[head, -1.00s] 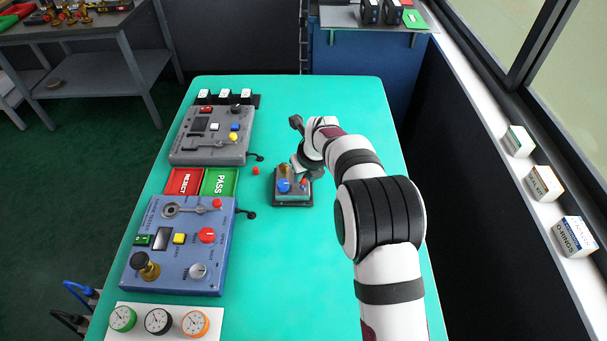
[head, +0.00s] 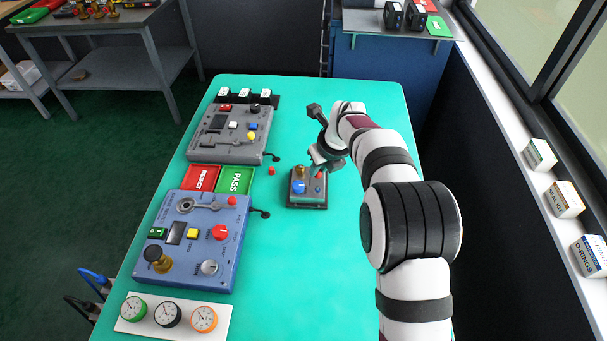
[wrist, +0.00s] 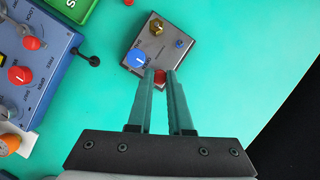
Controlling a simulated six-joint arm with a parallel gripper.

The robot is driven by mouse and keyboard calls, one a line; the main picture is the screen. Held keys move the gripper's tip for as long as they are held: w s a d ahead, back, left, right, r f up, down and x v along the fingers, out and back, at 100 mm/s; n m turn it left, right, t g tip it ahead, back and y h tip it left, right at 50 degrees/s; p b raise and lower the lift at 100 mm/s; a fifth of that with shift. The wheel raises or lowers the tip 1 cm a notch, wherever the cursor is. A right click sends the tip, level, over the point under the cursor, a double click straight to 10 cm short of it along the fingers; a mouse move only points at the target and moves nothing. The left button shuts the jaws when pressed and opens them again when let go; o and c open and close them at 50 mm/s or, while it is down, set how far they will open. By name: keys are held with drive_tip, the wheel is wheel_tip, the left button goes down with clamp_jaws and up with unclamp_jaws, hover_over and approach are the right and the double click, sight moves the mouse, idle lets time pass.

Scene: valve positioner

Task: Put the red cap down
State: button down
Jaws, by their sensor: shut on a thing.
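My gripper (wrist: 161,74) is shut on the small red cap (wrist: 159,76), which shows between its fingertips in the wrist view. In the head view my gripper (head: 318,166) is above the right back part of a small grey valve positioner (head: 308,206), and the cap is mostly hidden by the fingers. The positioner also shows in the wrist view (wrist: 185,64), with a large blue knob (wrist: 137,59), a brass knob (wrist: 156,26) and a small blue fitting (wrist: 179,43). The held cap appears apart from the fitting.
Another small red piece (head: 271,171) lies on the green mat left of the positioner. Red REJECT (head: 202,178) and green PASS (head: 234,181) pads lie further left, between a grey panel (head: 225,152) and a blue panel (head: 190,270). The mat's front middle (head: 300,280) is clear.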

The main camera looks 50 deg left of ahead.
drive_tip(key=s+n+g, duration=0.1)
drive_tip(key=n+g, duration=0.1)
drive_tip(key=n, duration=0.2)
drive_tip(key=n+g, duration=0.1)
drive_tip(key=n, duration=0.3)
hover_over(265, 197)
drive_tip(key=d, duration=0.1)
drive_tip(key=f, duration=0.6)
drive_tip(key=shift+w+d+f, duration=0.2)
drive_tip(key=shift+w+f, duration=0.05)
drive_tip(key=shift+w, duration=0.05)
wheel_tip(265, 197, down, 4)
drive_tip(key=shift+s, duration=0.1)
drive_tip(key=c, duration=0.8)
unclamp_jaws()
drive_tip(key=shift+f, duration=0.1)
drive_tip(key=shift+c, duration=0.2)
